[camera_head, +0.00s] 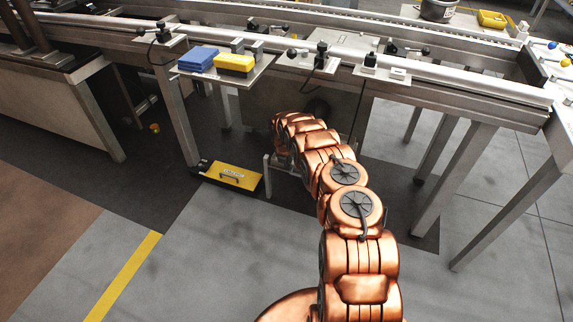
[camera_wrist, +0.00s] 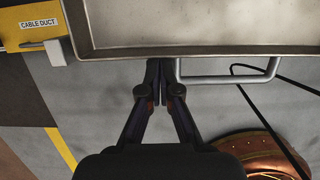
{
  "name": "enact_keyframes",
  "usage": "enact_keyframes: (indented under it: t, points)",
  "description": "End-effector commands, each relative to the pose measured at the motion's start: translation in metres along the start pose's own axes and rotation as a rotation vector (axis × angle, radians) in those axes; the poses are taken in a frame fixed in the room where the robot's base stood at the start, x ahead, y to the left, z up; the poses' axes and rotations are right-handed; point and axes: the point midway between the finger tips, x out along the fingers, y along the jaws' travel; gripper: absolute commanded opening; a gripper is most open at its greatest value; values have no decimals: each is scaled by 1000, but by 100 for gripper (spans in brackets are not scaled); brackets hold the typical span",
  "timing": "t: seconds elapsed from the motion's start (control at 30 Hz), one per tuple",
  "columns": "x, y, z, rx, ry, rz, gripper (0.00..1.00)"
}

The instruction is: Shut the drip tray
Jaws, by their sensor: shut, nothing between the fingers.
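The drip tray is a shallow grey metal tray (camera_wrist: 205,47) with a raised rim, across the top of the wrist view. I look into its bare inside, so it stands at least partly out; its far end is out of frame. A grey bar handle (camera_wrist: 225,80) sticks out from its front edge. My gripper (camera_wrist: 167,64) is shut and empty, its fingertips at the tray's front edge, just left of the handle. I cannot tell whether they touch. In the head view my arm hides the gripper and most of the tray area beneath the bench.
A yellow cable duct cover (camera_head: 231,175) lies on the floor left of my arm. Bench legs (camera_head: 455,180) stand to the right. Open floor lies in front.

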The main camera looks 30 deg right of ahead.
Motion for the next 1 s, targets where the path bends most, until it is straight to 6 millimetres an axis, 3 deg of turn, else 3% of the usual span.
enact_keyframes:
  t: [0.03, 0.33, 0.67, 1.0]
  points:
    - [-2, -3, 10, 6, -18, 5, 0]
    - [-5, -3, 9, 7, -23, 6, 0]
    - [-14, 9, -32, -6, -7, 2, 0]
    - [-55, 10, -35, -6, -3, 2, 0]
